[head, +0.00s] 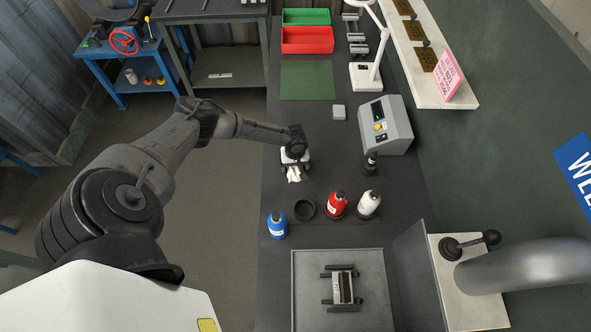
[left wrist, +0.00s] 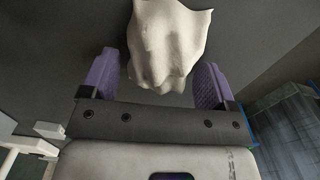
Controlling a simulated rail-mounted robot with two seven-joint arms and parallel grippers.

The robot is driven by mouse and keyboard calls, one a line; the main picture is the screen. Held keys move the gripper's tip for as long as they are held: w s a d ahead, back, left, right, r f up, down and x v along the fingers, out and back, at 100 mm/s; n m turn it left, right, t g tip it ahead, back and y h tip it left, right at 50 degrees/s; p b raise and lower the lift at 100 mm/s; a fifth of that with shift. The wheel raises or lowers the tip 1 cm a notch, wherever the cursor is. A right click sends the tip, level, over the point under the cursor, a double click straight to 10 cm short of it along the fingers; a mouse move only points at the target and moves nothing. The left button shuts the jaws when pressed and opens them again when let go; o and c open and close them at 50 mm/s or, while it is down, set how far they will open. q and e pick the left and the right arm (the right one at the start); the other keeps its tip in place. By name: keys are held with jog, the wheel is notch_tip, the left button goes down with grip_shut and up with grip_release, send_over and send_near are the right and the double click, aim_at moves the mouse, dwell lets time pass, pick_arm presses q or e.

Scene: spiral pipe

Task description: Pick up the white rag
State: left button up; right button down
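The white rag (head: 293,175) lies crumpled on the dark bench top in the head view, partly hidden under my left gripper (head: 295,167). In the left wrist view the rag (left wrist: 168,40) is a pale cloth at top centre, in front of and partly between the purple fingers of my left gripper (left wrist: 157,82). The fingers stand wide apart, with a gap showing between each finger and the lower part of the rag. My right gripper is not in view.
Near the rag stand a black ring-shaped cup (head: 305,210), a blue bottle (head: 277,226), a red bottle (head: 337,205) and a white bottle (head: 369,204). A grey control box (head: 386,125) stands to the right. The bench between the rag and green mat (head: 307,81) is mostly clear.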

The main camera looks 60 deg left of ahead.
pick_arm(q)
jog(key=c, duration=0.7)
jog(key=shift+r, duration=0.45)
jog(key=r, duration=0.3)
jog(key=shift+w+d+r, duration=0.15)
jog(key=shift+d+r, duration=0.2)
jog(key=shift+d, duration=0.05)
jog(key=w+d+r, duration=0.1)
jog(key=d+r, duration=0.1)
jog(key=d, duration=0.1)
jog(key=w+d+r, duration=0.2)
jog(key=d, duration=0.1)
jog(key=w+d+r, duration=0.1)
jog(key=d+r, duration=0.1)
jog(key=d, duration=0.2)
jog(key=shift+w+r, duration=0.15)
jog(key=shift+r, duration=0.1)
